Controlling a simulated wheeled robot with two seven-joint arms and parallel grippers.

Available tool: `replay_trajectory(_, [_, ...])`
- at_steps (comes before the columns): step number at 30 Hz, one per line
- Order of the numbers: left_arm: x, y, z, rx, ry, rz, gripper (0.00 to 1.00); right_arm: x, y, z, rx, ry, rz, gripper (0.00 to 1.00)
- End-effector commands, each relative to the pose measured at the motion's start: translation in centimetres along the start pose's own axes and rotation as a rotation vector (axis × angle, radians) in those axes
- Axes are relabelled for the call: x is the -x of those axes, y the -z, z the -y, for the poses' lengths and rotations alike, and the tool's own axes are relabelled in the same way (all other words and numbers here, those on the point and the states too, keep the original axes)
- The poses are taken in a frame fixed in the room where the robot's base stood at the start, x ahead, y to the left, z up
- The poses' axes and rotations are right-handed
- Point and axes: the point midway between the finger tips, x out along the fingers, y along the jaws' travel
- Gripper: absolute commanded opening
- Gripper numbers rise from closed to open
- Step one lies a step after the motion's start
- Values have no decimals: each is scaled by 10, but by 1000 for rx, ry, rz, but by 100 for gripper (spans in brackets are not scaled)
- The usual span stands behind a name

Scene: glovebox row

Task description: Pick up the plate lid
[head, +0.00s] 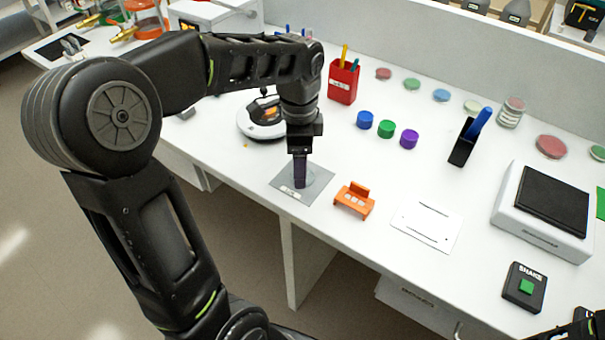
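A clear, round, shallow piece (319,178) that looks like the lidded plate sits on a grey square mat (289,194) near the front edge of the bench. Lid and plate are hard to tell apart at this size. My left gripper (300,184) points straight down over the mat, with its fingertips at the clear piece and covering part of it. The fingers are seen edge-on, so the gap between them and any contact with the lid are hidden. My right gripper cannot be made out.
An orange holder (354,201) stands just right of the mat, with a white slotted sheet (427,225) beyond. Blue, green and purple caps (409,139), a red pen cup (342,82) and a round white device (262,129) stand behind. A SHAKE button box (524,288) is front right.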

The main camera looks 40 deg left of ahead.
Motion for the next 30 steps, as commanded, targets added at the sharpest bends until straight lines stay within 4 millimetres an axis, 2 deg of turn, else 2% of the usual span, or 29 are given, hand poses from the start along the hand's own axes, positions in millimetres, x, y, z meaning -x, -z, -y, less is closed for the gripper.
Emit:
replay_trajectory(3, [-18,0,0,0,-3,1,75,3,0,1,0,0,0,34])
replay_trajectory(7, [-27,0,0,0,-1,0,75,3,0,1,0,0,0,34])
replay_trajectory(24, [-27,0,0,0,1,-1,75,3,0,1,0,0,0,34])
replay_trajectory(30, [-27,0,0,0,1,-1,61,3,0,1,0,0,0,34])
